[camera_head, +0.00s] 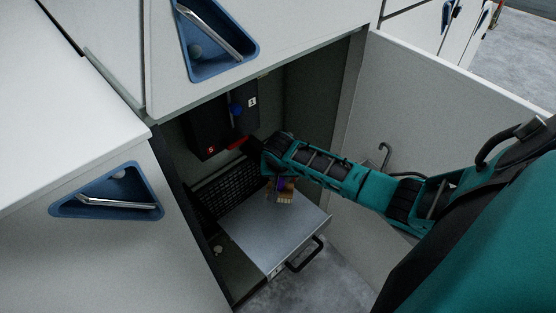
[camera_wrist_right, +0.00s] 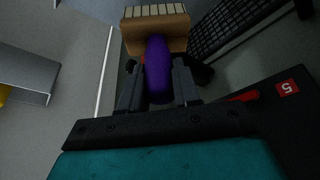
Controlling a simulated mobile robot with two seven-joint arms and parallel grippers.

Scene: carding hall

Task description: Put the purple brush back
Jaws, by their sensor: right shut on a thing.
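The purple brush (camera_wrist_right: 158,72) has a purple handle and a tan wooden head with pale bristles. In the right wrist view my right gripper (camera_wrist_right: 158,85) is shut around its handle. In the head view my right arm reaches into the open cabinet, and the brush (camera_head: 285,195) shows below the gripper (camera_head: 276,176), over the grey pulled-out tray (camera_head: 262,230). I cannot tell whether the brush touches the tray. My left gripper is not in view.
A dark box (camera_head: 208,132) with a blue knob and red label hangs inside the cabinet, close to my right arm. A black mesh panel (camera_head: 228,183) stands behind the tray. The open door (camera_head: 400,110) is at right. The tray has a black handle (camera_head: 305,256).

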